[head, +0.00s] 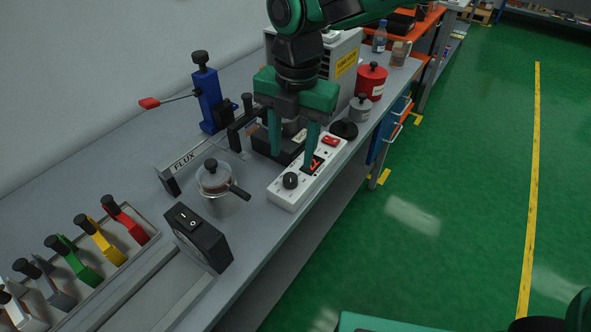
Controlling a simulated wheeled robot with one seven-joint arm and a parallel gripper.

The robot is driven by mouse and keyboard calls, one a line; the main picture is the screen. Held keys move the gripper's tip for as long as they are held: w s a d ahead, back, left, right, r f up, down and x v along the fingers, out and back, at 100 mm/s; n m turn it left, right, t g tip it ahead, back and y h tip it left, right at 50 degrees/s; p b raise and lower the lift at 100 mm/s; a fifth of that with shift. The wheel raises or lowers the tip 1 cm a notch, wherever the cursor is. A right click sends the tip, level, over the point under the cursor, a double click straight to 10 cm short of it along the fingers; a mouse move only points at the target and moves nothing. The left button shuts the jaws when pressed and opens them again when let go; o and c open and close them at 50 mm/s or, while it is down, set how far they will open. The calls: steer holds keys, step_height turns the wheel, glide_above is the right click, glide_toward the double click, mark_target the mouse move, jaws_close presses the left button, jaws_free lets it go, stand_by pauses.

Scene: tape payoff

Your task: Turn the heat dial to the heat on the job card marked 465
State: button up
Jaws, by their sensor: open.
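The heat dial (290,181) is a black round knob on the near end of a white control box (282,196) at the bench's front edge. A dark display with red digits (316,160) sits beside it on the box, partly hidden by a finger; I cannot read the digits. A red switch (330,140) is at the box's far end. My gripper (293,158) points down, open and empty, its fingers behind and above the dial. Whether they touch the box I cannot tell. I can make out no job card marked 465.
A clear lidded pot (215,178) with a black handle stands left of the box. A black switch unit (198,238) is nearer. A blue lever press (206,98), a red canister (371,82) and a grey canister (360,107) stand farther back. Coloured clamps line the lower left.

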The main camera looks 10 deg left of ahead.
mark_target(291, 177)
steer(key=f, duration=0.7)
steer(key=shift+a+f, duration=0.1)
steer(key=shift+a, duration=0.1)
